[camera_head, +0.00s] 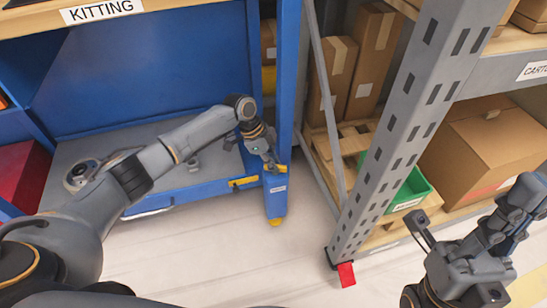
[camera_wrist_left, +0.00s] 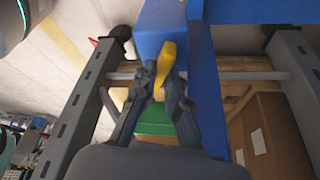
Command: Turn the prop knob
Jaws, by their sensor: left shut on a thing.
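The yellow prop knob (camera_head: 279,168) sits on a blue labelled block (camera_head: 276,196) at the foot of the blue post. My left gripper (camera_head: 270,163) reaches it from above and is shut on it. In the left wrist view, the knob (camera_wrist_left: 165,62) stands between the two fingertips (camera_wrist_left: 168,82), in front of the blue block. The fingers cover its lower part. My right gripper (camera_head: 414,264) is at the lower right, away from the knob, with its fingers apart and nothing seen between them.
A blue kitting bench (camera_head: 180,199) stands left of the post, with a second yellow piece (camera_head: 243,182) on its front edge. A grey rack upright (camera_head: 395,125) stands to the right. Behind it are cartons (camera_head: 485,140) and a green bin (camera_head: 408,190). Floor in front is clear.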

